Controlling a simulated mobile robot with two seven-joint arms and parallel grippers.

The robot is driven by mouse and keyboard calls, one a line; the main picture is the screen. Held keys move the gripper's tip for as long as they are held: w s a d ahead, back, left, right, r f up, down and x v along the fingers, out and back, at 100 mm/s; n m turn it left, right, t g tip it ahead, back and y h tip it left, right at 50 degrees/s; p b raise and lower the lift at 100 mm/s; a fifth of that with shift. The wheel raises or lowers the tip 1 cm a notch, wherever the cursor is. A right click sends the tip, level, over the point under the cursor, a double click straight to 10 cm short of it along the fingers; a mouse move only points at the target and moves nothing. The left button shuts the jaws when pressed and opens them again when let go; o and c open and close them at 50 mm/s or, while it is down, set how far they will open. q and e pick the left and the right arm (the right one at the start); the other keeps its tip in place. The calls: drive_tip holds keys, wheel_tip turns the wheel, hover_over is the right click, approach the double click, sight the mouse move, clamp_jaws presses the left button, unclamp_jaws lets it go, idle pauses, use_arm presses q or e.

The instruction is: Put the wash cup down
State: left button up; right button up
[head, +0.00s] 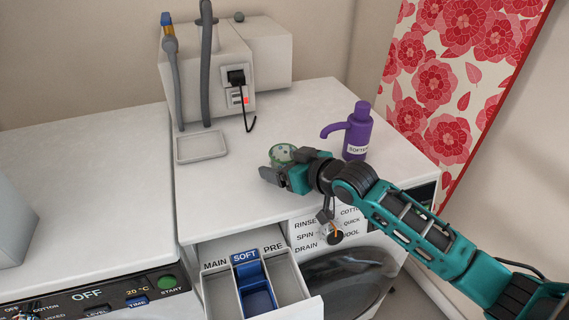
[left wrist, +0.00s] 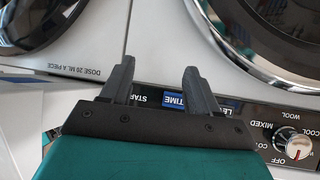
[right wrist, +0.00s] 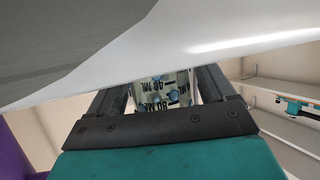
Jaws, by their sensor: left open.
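The wash cup (head: 282,154) is a small clear-green cup with printed marks, at the front middle of the right machine's white top. My right gripper (head: 284,163) is around it from the front right. In the right wrist view, the cup (right wrist: 163,92) sits between the two fingers (right wrist: 165,95), which appear to touch its sides; its "80 ML" print shows upside down. Whether its base touches the top cannot be told, as the gripper hides it. My left gripper (left wrist: 158,78) is open and empty in front of the machine panels, outside the head view.
A purple softener bottle (head: 357,132) stands right of the cup. A shallow white tray (head: 202,146) lies back left, below a box with hoses (head: 215,65). The open detergent drawer (head: 310,308) juts out in front. The top between tray and cup is clear.

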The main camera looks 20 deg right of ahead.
drive_tip(key=shift+o, duration=0.3)
drive_tip(key=shift+r, duration=0.2)
use_arm(q)
drive_tip(key=shift+s+a+r+p, duration=0.25)
drive_tip(key=shift+a+p, duration=0.2)
drive_tip(key=shift+p, duration=0.4)
use_arm(e)
drive_tip(key=v, duration=1.2)
drive_tip(key=shift+f, duration=0.1)
